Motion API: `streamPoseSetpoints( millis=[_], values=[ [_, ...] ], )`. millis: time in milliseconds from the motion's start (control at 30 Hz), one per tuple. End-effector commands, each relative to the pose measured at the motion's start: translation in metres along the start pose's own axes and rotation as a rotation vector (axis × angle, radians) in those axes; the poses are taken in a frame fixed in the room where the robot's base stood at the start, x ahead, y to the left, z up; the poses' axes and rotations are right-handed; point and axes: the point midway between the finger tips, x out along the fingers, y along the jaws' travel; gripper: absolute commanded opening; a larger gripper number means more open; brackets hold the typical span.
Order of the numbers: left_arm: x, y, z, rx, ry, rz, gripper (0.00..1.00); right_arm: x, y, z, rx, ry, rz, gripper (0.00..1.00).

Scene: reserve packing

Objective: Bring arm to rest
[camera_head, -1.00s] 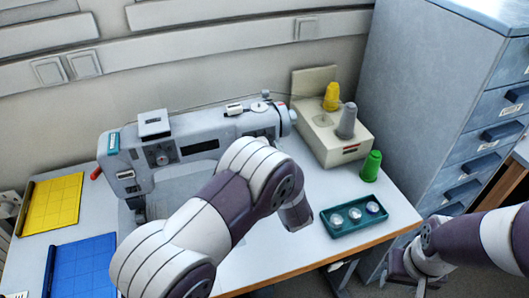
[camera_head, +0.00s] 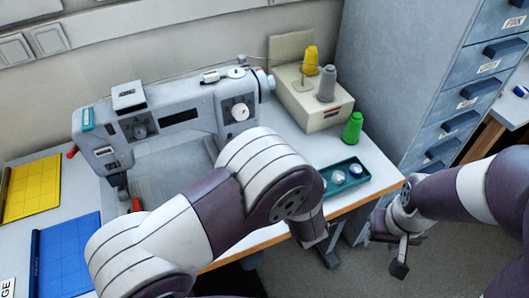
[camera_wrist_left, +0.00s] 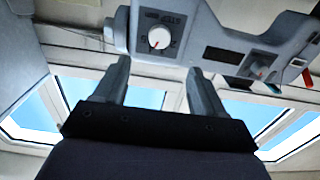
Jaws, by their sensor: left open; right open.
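My left arm crosses the front of the table in the head view, its elbow bent over the table edge. The left gripper (camera_wrist_left: 158,80) shows in the left wrist view with two fingers apart and nothing between them. Beyond its fingers is the sewing machine (camera_wrist_left: 165,30), with its dial. My right gripper (camera_head: 393,248) is open and empty in the head view, hanging beyond the table's right front edge, over the floor. The sewing machine also stands on the table in the head view (camera_head: 178,116).
A green tray (camera_head: 352,184) with round bobbins lies near the right front edge, partly hidden by my left arm. A blue drawer cabinet (camera_head: 400,65) borders the right.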

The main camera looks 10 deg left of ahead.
Motion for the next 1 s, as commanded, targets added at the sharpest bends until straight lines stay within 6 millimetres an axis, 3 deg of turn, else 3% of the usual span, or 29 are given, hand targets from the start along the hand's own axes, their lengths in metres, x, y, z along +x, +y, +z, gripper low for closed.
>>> streamPoseSetpoints(
  millis=[300,367,433,500,567,667,767,800,900,1000],
  values=[
    [0.0,0.002,0.005,-0.011,-0.024,0.008,0.7,0.0,0.0,0.0,0.0,0.0,0.0,0.43],
    [-0.001,0.011,0.021,-0.023,-0.102,0.056,0.7,0.0,0.0,0.0,0.0,0.0,0.0,0.43],
    [-0.013,0.032,0.057,-0.003,-0.278,0.196,0.7,0.0,0.0,0.0,0.0,0.0,0.0,0.43],
    [-0.042,0.057,0.086,0.04,-0.526,0.395,0.7,-0.002,0.0,0.0,0.0,0.0,0.0,0.43],
    [-0.069,0.059,0.097,0.108,-0.764,0.539,0.7,-0.009,0.0,-0.001,0.0,0.0,0.0,0.43],
    [-0.106,0.014,0.086,0.282,-1.126,0.681,0.7,-0.022,0.0,-0.003,0.0,0.0,0.0,0.43],
    [-0.121,-0.07,0.051,0.477,-1.376,0.685,0.7,-0.035,0.0,-0.004,0.0,0.0,0.0,0.43],
    [-0.12,-0.099,0.037,0.527,-1.425,0.664,0.7,-0.039,0.0,-0.005,0.0,0.0,0.0,0.43],
    [-0.105,-0.147,0.003,0.557,-1.445,0.595,0.7,-0.049,0.0,-0.006,0.0,0.0,0.0,0.43],
    [-0.083,-0.161,-0.016,0.472,-1.401,0.531,0.7,-0.053,0.0,-0.006,0.0,0.0,0.0,0.43]
  ],
)
